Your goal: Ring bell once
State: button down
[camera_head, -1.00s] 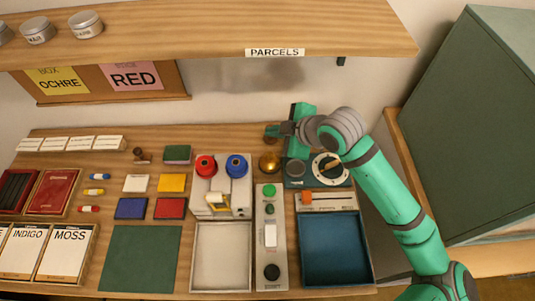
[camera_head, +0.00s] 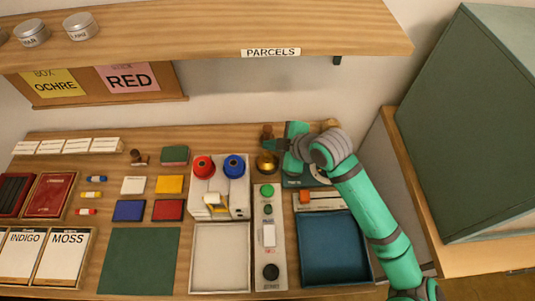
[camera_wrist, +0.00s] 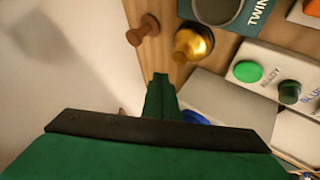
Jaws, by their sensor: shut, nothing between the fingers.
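The bell is a small golden dome (camera_head: 266,164) on the table, just right of the blue and red spools. In the wrist view the golden bell (camera_wrist: 192,42) stands on a dark base, up and to the right of my fingertips. My gripper (camera_head: 272,146) is above and just behind the bell in the head view, its fingers pointing left. In the wrist view my gripper (camera_wrist: 160,78) is shut and empty, with a visible gap between fingertips and bell.
A brown wooden peg (camera_wrist: 143,30) stands close to the bell. A panel with a green button (camera_head: 267,190) lies in front of it, and the spool stand (camera_head: 236,199) is left. My arm partly covers the twine dial box (camera_head: 292,182). The parcels shelf (camera_head: 220,38) hangs behind.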

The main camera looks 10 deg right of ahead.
aim_at(271, 157)
jog(key=shift+f, duration=1.1)
jog(key=shift+f, duration=0.1)
dwell(1.2)
jog(key=shift+f, duration=0.3)
jog(key=shift+d+f, duration=0.1)
jog(key=shift+f, duration=0.5)
dwell(0.9)
jog(key=shift+r, duration=1)
jog(key=shift+r, duration=2.5)
